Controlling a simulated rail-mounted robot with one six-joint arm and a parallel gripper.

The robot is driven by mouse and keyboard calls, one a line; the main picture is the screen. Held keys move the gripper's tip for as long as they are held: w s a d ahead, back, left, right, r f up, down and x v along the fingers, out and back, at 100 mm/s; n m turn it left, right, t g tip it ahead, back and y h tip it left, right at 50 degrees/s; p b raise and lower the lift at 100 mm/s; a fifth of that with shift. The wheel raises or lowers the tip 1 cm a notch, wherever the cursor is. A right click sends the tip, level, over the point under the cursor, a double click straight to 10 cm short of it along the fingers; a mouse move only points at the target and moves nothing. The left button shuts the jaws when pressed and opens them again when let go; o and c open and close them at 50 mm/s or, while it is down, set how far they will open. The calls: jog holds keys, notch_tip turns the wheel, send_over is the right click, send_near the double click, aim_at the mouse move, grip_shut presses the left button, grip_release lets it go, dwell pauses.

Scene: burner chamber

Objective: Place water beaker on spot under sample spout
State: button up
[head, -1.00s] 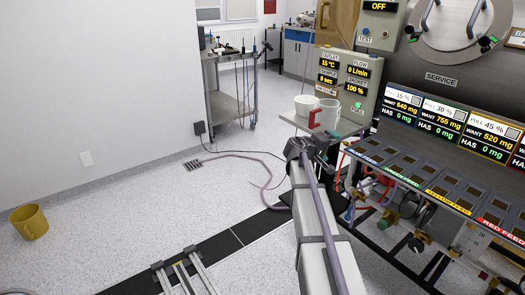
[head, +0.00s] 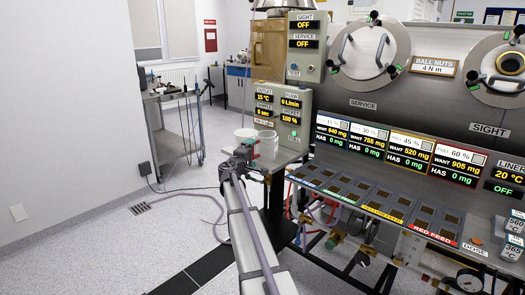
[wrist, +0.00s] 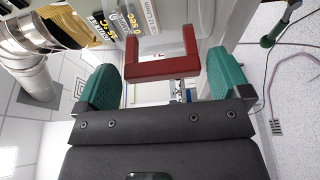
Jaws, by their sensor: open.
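Two pale containers stand side by side on the steel ledge in the head view: a white one (head: 245,134) on the left and a beaker (head: 267,137) on the right. A red squared handle (wrist: 162,68) lies ahead of my gripper (wrist: 164,82) in the wrist view, between the two green fingers. The fingers are spread, with visible gaps to the handle on both sides. In the head view my gripper (head: 254,152) is at the ledge, just in front of the containers, and partly hides the handle. I cannot make out the sample spout or the spot under it.
A control panel (head: 281,114) stands behind the containers. The feed trays (head: 380,203) and dosing displays (head: 402,148) extend to the right. A cart (head: 174,125) stands at the back left. The floor to the left is mostly clear, with a hose across it.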

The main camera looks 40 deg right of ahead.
aim_at(254, 157)
jog(key=x, duration=0.3)
jog(key=shift+w+d, duration=0.15)
jog(key=shift+d, duration=0.15)
jog(key=shift+a, duration=0.1)
jog(key=shift+c, duration=0.3)
jog(key=c, duration=0.9)
jog(key=shift+r, duration=0.1)
notch_tip(254, 157, up, 18)
jog(key=p, duration=1.8)
